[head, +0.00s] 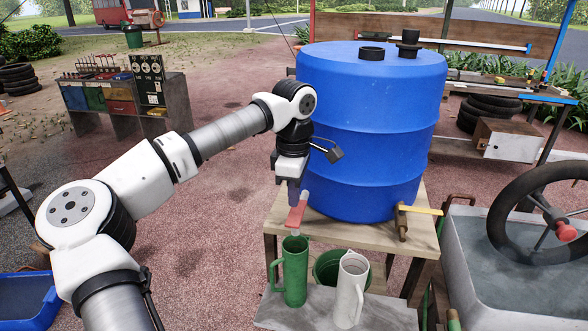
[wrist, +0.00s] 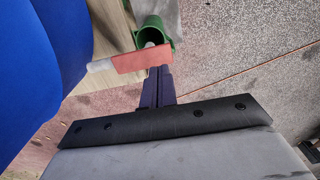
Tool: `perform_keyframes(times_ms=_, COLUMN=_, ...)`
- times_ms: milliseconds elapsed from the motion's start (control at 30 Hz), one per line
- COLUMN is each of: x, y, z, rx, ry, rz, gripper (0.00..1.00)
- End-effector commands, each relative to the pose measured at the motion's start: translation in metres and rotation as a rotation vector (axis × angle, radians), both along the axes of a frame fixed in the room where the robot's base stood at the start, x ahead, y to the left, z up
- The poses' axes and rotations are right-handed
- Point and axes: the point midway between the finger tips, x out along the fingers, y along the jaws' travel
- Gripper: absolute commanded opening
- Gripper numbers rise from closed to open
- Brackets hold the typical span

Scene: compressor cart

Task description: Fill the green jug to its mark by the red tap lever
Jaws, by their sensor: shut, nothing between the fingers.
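The green jug (head: 295,272) stands upright on a grey slab in front of the blue drum. Its mark and the level inside cannot be made out. The red tap lever (head: 296,214) sticks out low on the drum's front left, above the jug. In the wrist view the red lever (wrist: 143,62) lies across the picture, with part of the green jug (wrist: 153,30) beyond it. My gripper (head: 294,196) points down at the lever, and its fingers (wrist: 158,72) are shut and empty. The fingertips are right at the lever's edge; I cannot tell whether they touch.
The blue drum (head: 370,140) stands on a wooden stand (head: 412,238). A second tap with a yellow lever (head: 420,209) is on its right. A white jug (head: 350,290) stands beside the green jug, with a green bucket (head: 326,262) behind. A grey basin (head: 515,270) is at the right.

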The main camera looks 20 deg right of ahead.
Motion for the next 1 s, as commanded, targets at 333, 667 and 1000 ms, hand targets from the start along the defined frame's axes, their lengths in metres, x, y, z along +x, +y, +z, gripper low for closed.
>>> perform_keyframes(times_ms=333, x=0.000, y=0.000, z=-0.041, rx=-0.002, ry=0.001, rz=0.000, gripper=0.00)
perform_keyframes(times_ms=667, x=0.000, y=0.000, z=-0.044, rx=-0.001, ry=0.000, rz=0.000, gripper=0.00)
perform_keyframes(times_ms=1000, x=0.000, y=0.001, z=-0.059, rx=-0.050, ry=-0.076, rz=0.001, gripper=0.00)
